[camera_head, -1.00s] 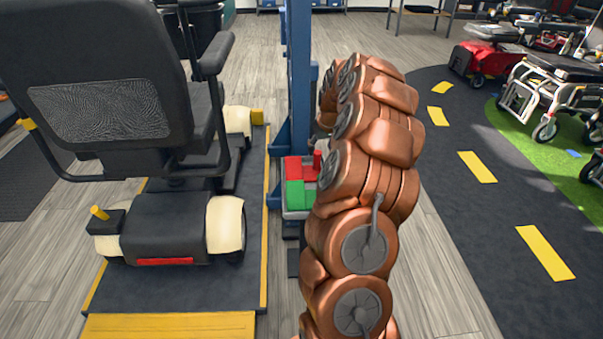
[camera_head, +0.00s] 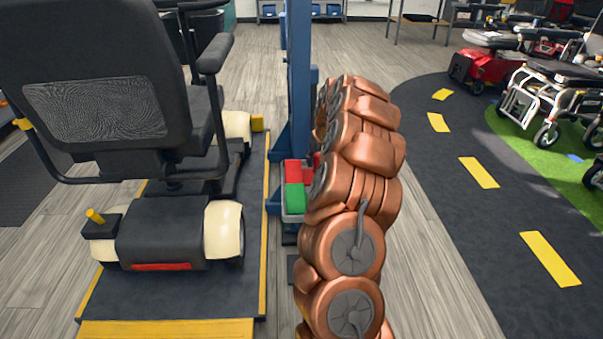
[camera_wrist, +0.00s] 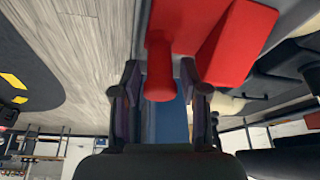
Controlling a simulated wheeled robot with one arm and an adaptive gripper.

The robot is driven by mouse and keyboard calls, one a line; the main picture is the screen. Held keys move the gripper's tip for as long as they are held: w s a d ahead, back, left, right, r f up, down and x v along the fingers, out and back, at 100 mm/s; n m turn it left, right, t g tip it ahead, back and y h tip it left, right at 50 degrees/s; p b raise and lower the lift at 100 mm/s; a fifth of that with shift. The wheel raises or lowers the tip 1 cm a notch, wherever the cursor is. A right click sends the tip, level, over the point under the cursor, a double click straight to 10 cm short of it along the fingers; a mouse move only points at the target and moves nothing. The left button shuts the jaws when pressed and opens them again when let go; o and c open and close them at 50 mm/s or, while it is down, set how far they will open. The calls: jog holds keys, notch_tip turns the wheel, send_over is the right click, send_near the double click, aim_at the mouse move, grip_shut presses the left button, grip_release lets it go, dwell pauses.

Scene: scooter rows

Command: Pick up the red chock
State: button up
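In the wrist view, red surfaces fill the top: a flat part (camera_wrist: 190,22), a sloped block (camera_wrist: 236,45) and a round upright handle (camera_wrist: 159,68). I cannot tell whether the sloped block and handle are one piece. My gripper (camera_wrist: 160,76) is open, with one finger on each side of the handle and narrow gaps showing. In the head view my gripper is hidden behind my copper-coloured arm.
A black mobility scooter (camera_head: 165,225) stands on a platform close left.

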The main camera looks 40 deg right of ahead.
grip_shut()
dwell(0.4)
